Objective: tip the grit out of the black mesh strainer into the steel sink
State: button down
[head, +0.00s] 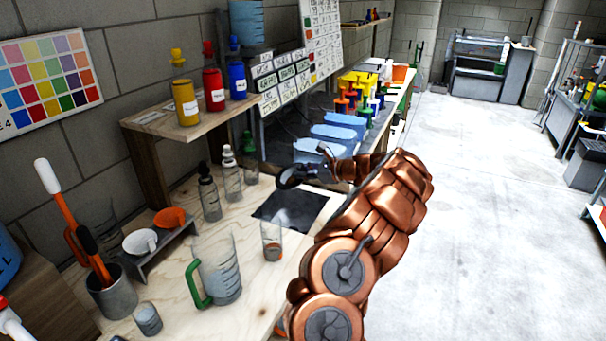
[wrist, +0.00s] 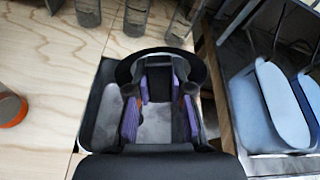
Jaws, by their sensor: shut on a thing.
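The black mesh strainer (head: 289,178) is in my gripper (head: 320,172), above the bench and over the far part of the steel sink (head: 287,212). The sink is a square grey basin set in the wooden top. In the wrist view, the strainer's black rim (wrist: 160,52) arches beyond the purple-padded fingers of my gripper (wrist: 158,88). The sink's grey floor (wrist: 102,128) shows below and around them. The strainer looks tilted in the head view, but I cannot tell how far. I cannot make out any grit in the strainer or the sink.
Blue bins (head: 330,135) lie beyond the bench's far end. Open floor (head: 480,200) is on the right.

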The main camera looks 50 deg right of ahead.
jog(key=shift+w+a+r+n+g+h+b, duration=0.15)
jog(key=shift+a+n+g+h+b, duration=0.15)
jog(key=shift+n+g+h+b, duration=0.2)
jog(key=shift+w+a+r+n+g+h+b, duration=0.15)
jog(key=shift+a+n+g+h+b, duration=0.1)
jog(key=shift+n+g+h+b, duration=0.25)
jog(key=a+n+g+h+p, duration=0.1)
jog(key=n+g+h, duration=0.1)
jog(key=w+a+n+g+h+p, duration=0.1)
jog(key=h+p, duration=0.1)
jog(key=h, duration=0.1)
jog(key=w+a+n+g+h+p, duration=0.1)
jog(key=n+g+h+p, duration=0.1)
jog(key=h, duration=0.1)
jog(key=shift+a+f+n+g, duration=0.3)
jog(key=shift+a, duration=0.05)
jog(key=shift+h+p, duration=0.3)
jog(key=shift+p, duration=0.05)
dwell(0.8)
